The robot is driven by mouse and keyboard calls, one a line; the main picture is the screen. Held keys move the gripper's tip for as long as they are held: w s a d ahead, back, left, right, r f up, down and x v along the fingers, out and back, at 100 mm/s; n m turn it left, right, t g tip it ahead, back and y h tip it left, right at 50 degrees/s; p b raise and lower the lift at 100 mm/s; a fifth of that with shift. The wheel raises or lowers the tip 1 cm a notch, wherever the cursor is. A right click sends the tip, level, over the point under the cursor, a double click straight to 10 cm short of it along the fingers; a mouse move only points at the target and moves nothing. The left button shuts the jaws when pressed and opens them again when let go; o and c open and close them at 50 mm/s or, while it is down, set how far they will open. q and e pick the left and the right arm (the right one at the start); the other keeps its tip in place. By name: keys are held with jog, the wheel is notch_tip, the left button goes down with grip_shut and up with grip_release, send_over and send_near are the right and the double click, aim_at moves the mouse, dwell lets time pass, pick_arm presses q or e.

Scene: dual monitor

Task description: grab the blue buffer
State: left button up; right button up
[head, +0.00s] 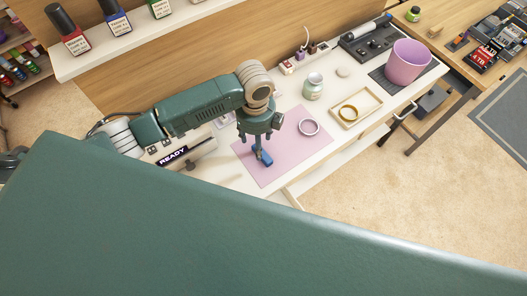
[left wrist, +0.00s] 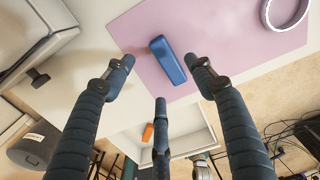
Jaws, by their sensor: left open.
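The blue buffer (head: 264,157) is a small blue block on a pink mat (head: 270,172) on the white table. In the left wrist view the buffer (left wrist: 167,60) lies near the mat's edge, ahead of and between my open fingers. My left gripper (head: 258,140) points down over the mat, close above the buffer in the head view. In the left wrist view the left gripper (left wrist: 160,80) is open and empty, and its fingers appear apart from the buffer. My right gripper is not in view.
A silver ring (head: 309,127) lies on the mat. A tray (head: 357,106) with a gold ring, a jar (head: 313,86) and a pink bin (head: 407,62) stand to the right. A "READY" sign (head: 172,156) is at left. An open drawer (left wrist: 185,127) holds an orange item.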

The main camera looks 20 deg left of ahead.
pick_arm(q)
jog(key=f, duration=0.1)
jog(key=f+p, duration=0.1)
jog(key=f, duration=0.3)
jog(key=shift+w+a, duration=0.1)
jog(key=shift+w, duration=0.15)
jog(key=shift+f, duration=0.45)
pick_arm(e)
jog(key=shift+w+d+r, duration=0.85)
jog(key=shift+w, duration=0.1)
